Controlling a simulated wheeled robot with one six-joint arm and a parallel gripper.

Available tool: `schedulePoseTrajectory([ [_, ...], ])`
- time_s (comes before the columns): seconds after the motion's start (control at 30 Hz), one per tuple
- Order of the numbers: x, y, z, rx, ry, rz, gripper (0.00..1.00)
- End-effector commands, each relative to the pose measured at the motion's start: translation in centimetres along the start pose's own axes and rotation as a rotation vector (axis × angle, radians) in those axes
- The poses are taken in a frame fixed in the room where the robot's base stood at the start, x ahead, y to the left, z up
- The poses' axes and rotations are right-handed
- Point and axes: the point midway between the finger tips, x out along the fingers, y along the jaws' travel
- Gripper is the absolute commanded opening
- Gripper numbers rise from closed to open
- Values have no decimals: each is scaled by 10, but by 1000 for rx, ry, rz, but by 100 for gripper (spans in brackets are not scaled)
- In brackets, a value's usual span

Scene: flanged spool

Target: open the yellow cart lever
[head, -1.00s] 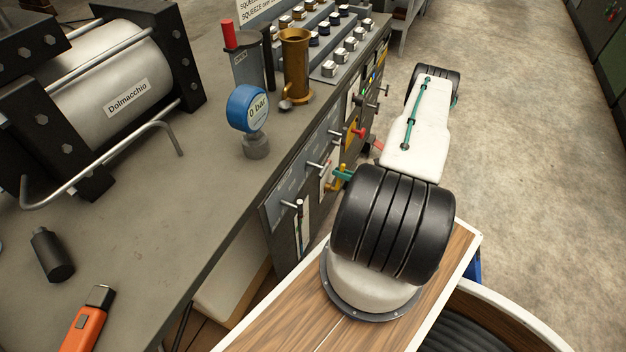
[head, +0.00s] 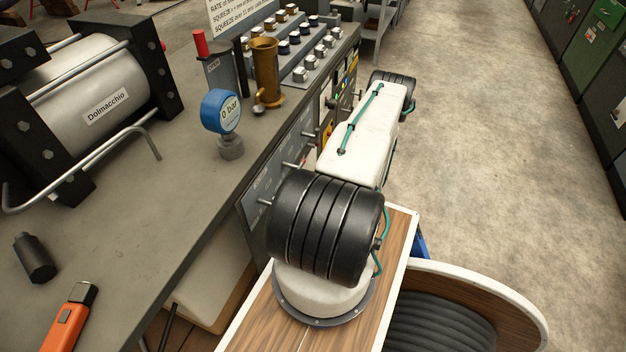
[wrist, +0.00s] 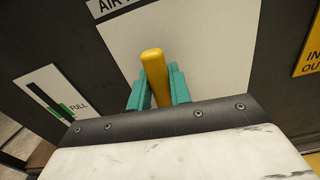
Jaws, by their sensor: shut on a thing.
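The yellow lever (wrist: 153,68) shows in the wrist view as a rounded yellow bar, standing up in the picture in front of a pale panel plate. My gripper (wrist: 158,86) has teal fingers, one on each side of the lever, and is shut on it. The lever's tip sticks out past the fingers, and its base and pivot are hidden. In the head view my white and black arm covers the gripper and the lever.
The grey bench (head: 190,190) runs along the left, carrying a blue gauge (head: 221,111) reading 0 bar, a brass cup (head: 266,72) and a steel cylinder (head: 85,85). Its front panel holds several other levers close to my arm. The floor (head: 480,130) on the right is clear.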

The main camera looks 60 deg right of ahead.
Motion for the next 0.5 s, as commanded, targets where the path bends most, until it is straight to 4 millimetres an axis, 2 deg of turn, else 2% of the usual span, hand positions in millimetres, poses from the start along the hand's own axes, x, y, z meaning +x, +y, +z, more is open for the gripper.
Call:
schedulePoseTrajectory([
  [0.17, 0, 1, -1, 2, 1, -1, 0],
  [0.2, 0, 1, -1, 2, 1, -1, 23],
  [0.27, 0, 1, -1, 2, 1, 0, 39],
  [0.3, 1, 1, -1, 1, 1, 0, 42],
  [0.5, 1, 1, 0, 0, 0, 1, 42],
])
